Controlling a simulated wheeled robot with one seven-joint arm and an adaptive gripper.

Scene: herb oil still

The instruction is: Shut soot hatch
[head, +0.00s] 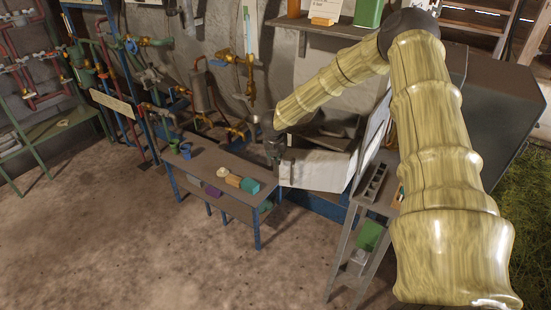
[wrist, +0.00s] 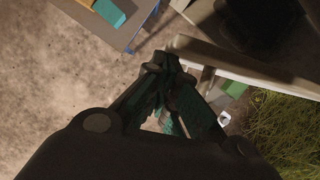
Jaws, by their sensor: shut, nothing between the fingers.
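A pale grey panel (head: 318,170), which I take to be the soot hatch, stands swung out from the dark opening behind it in the head view. In the wrist view its long pale edge (wrist: 245,68) runs down to the right beside the fingers. My gripper (head: 274,160) points down at the left end of the panel, over the right end of the low table. In the wrist view my gripper (wrist: 163,65) is shut and empty, its tips close to the panel's edge. I cannot tell whether they touch it. My arm covers part of the housing.
A narrow stand (head: 345,268) with green and white things is at the right. A shelf (head: 315,28) hangs above. Pipework (head: 240,60) lines the wall. The floor in front is clear.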

